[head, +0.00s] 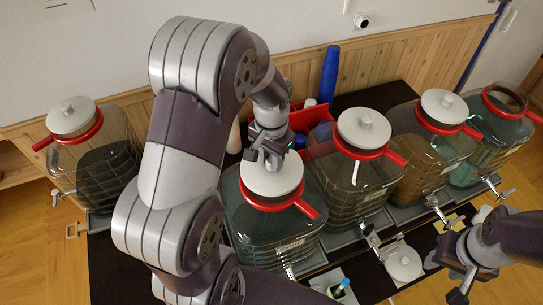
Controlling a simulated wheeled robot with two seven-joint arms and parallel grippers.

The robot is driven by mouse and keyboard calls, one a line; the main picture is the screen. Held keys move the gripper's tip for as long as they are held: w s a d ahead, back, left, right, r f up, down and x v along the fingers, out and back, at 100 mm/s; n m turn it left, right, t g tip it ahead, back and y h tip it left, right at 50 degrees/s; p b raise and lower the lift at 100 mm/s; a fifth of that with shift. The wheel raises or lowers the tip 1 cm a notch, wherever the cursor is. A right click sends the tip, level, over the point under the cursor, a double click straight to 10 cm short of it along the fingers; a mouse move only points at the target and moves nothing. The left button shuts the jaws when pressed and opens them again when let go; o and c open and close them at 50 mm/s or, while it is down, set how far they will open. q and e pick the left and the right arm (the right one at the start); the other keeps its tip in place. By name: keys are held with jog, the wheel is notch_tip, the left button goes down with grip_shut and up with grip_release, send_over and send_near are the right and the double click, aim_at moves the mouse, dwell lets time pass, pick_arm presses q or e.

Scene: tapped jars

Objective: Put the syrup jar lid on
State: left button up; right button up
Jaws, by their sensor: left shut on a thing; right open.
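Several large clear jars with red collars stand in a row; I cannot read their labels, so I cannot tell which is the syrup jar. My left gripper (267,157) is shut on the knob of a white lid (272,184) at the mouth of the middle teal jar (265,228); I cannot tell whether it is fully seated. The far right jar (490,135) has an open mouth. Another white lid (404,264) lies flat on the dark table in front. My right gripper (462,284) is open and empty at the lower right, right of that lid.
Lidded jars stand at the left (92,160), right of the middle (355,175) and further right (432,140). Taps stick out at their fronts. A red caddy (313,116) and a blue cylinder (329,72) are behind. A blue-capped marker (340,287) lies in front.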

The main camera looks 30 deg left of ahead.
pick_arm(q)
jog(key=shift+f+b, duration=0.75)
jog(key=shift+f, duration=0.4)
jog(key=shift+r, duration=0.1)
jog(key=o, duration=1.1)
jog(key=shift+r, duration=0.1)
notch_tip(320, 180, up, 8)
jog(key=shift+r+b, duration=0.1)
jog(key=shift+b, duration=0.85)
notch_tip(320, 180, up, 4)
jog(key=p, duration=0.4)
jog(key=shift+r, duration=0.15)
